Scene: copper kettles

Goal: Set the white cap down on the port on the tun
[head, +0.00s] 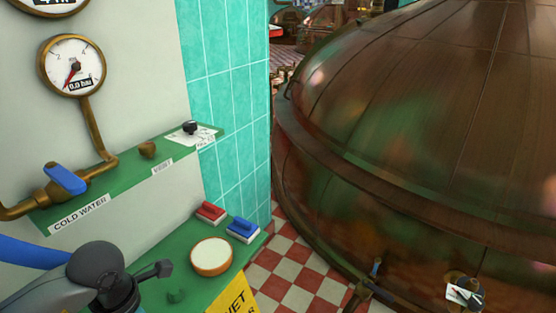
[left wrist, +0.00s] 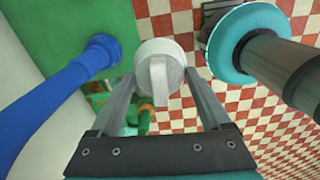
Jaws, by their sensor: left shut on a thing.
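The white cap (left wrist: 160,72), round with a raised bar across its top, shows only in the left wrist view. My left gripper (left wrist: 160,80) is shut on it, with one finger on each side. In the head view my left arm comes in at the bottom left, and I cannot make out the cap or the fingertips there. The big copper tun (head: 420,130) fills the right of the head view. I cannot make out a port on it. My right gripper is not in view.
A green shelf (head: 190,238) holds a red brush (head: 210,211), a blue brush (head: 242,229) and a round cream-topped thing (head: 211,257). A yellow sign (head: 235,297) is in front. A blue-handled valve (head: 64,178) and pressure gauge (head: 72,66) are left.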

